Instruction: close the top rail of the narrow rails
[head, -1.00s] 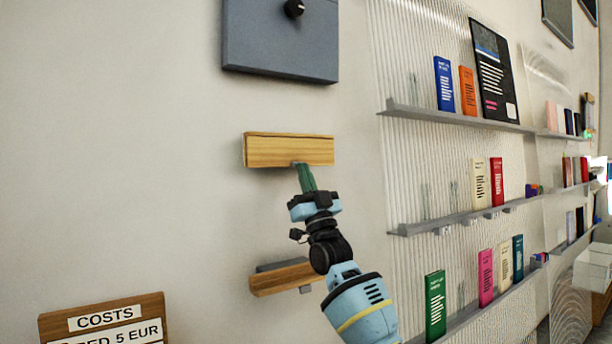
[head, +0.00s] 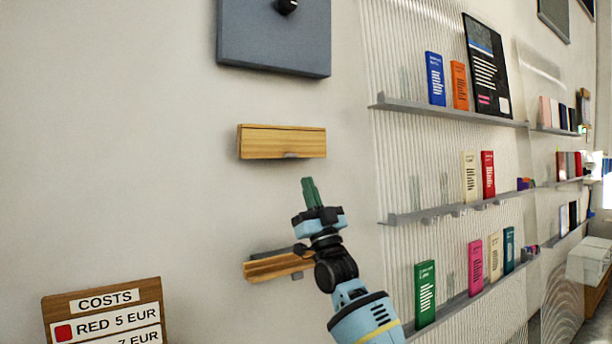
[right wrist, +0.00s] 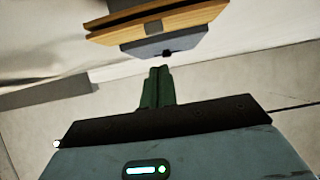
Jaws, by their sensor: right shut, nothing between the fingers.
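Two narrow wooden rails are fixed to the wall in the head view. The top rail (head: 282,142) is a light wood block lying flat against the wall. The lower rail (head: 272,268) sits below it and is partly hidden by my right arm. My right gripper (head: 310,190), with green fingers, is shut and empty, just below the top rail and apart from it. In the right wrist view, the shut green fingers (right wrist: 157,88) point toward a wooden rail (right wrist: 160,22) with a grey part under it, with a gap between. My left gripper is not in view.
A grey panel with a black knob (head: 274,35) hangs above the top rail. Shelves (head: 450,110) with several books stand on the right wall. A wooden costs sign (head: 104,297) is at the lower left. The wall left of the rails is clear.

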